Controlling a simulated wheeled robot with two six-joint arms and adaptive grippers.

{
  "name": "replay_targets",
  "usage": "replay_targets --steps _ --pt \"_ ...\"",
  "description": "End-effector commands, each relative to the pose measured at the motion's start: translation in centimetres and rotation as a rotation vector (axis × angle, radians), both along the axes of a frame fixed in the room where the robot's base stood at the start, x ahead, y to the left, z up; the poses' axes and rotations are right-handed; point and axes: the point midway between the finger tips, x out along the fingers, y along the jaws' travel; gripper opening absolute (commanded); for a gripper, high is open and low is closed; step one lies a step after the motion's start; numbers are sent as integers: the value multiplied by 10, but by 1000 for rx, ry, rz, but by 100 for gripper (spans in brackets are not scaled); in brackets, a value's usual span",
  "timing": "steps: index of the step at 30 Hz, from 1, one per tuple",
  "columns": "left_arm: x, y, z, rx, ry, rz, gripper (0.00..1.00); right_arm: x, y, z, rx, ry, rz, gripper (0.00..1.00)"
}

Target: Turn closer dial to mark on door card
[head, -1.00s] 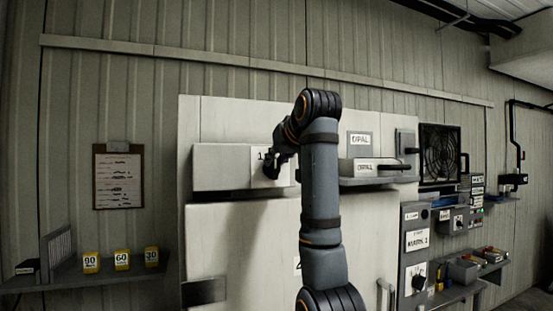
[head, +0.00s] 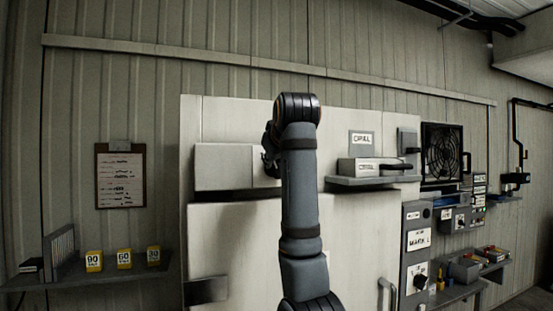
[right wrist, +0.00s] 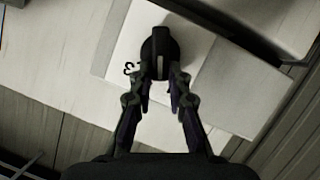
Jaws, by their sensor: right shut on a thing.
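The closer is a long pale box (head: 228,167) above the white door (head: 235,235). Its black dial (right wrist: 160,48) shows in the right wrist view on a light plate (right wrist: 128,45), with a dark numeral like a 3 to its left. My right gripper (right wrist: 162,82) is shut on the dial's near end, one finger on each side. In the head view my right arm hides the dial and most of the gripper (head: 268,158). A white card (head: 418,240) on the grey panel right of the door reads MARK and a blurred character. My left gripper is not in view.
A small shelf (head: 372,182) with a labelled box and black handle juts out right of my arm. A clipboard (head: 120,176) hangs on the left wall. Yellow blocks marked 90, 60 and 30 (head: 124,259) stand on a left shelf. A bench with equipment is at right.

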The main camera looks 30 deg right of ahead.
Motion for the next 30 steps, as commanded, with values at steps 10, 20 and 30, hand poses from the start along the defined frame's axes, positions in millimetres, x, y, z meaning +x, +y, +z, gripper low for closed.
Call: replay_targets --steps 10,20,30 --pt "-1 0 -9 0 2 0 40 2 7 -5 -247 59 1 0" --pt "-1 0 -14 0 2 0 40 2 9 -7 -369 88 1 0" --pt "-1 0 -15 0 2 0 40 2 9 -6 -392 94 0 0"
